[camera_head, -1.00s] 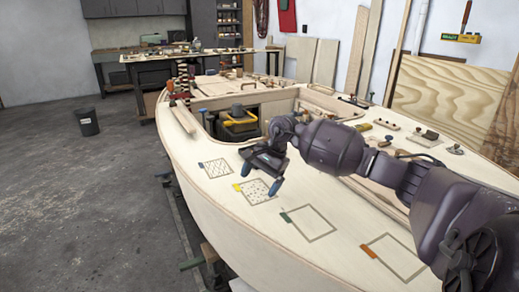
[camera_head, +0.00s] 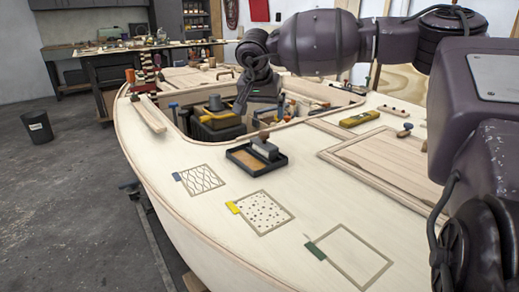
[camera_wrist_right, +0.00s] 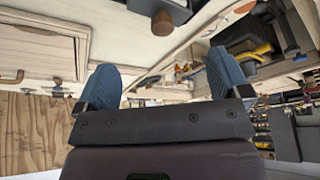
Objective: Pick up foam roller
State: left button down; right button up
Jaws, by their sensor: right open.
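A small grey foam roller (camera_head: 265,148) with a brown end rests in a black tray (camera_head: 243,170) on the pale deck, just in front of the cockpit opening. My right gripper (camera_head: 259,104) is above and behind the tray, over the opening, apart from the roller. In the right wrist view its two blue fingertips (camera_wrist_right: 166,85) are spread with nothing between them. A dark piece with a round brown end (camera_wrist_right: 162,23) shows beyond the fingers; I cannot tell for sure that it is the roller. My left gripper is not in view.
Dark boxes with a yellow part (camera_head: 218,120) stand inside the opening. Patterned squares (camera_head: 203,180) with coloured tabs mark the front deck. A yellow block (camera_head: 359,119) and a framed wooden panel (camera_head: 385,163) lie to the right.

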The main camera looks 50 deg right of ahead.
aim_at(268, 133)
jog(key=x, duration=0.5)
jog(key=shift+s+f+b, duration=0.1)
jog(key=shift+f+b, duration=0.05)
jog(key=shift+b, duration=0.15)
jog(key=shift+d+x, duration=0.2)
jog(key=shift+x, duration=2.45)
jog(key=shift+s, duration=0.2)
jog(key=shift+c, duration=1)
jog(key=shift+s, duration=0.1)
jog(key=c, duration=1.5)
notch_tip(268, 133, up, 10)
jog(key=shift+r, duration=0.2)
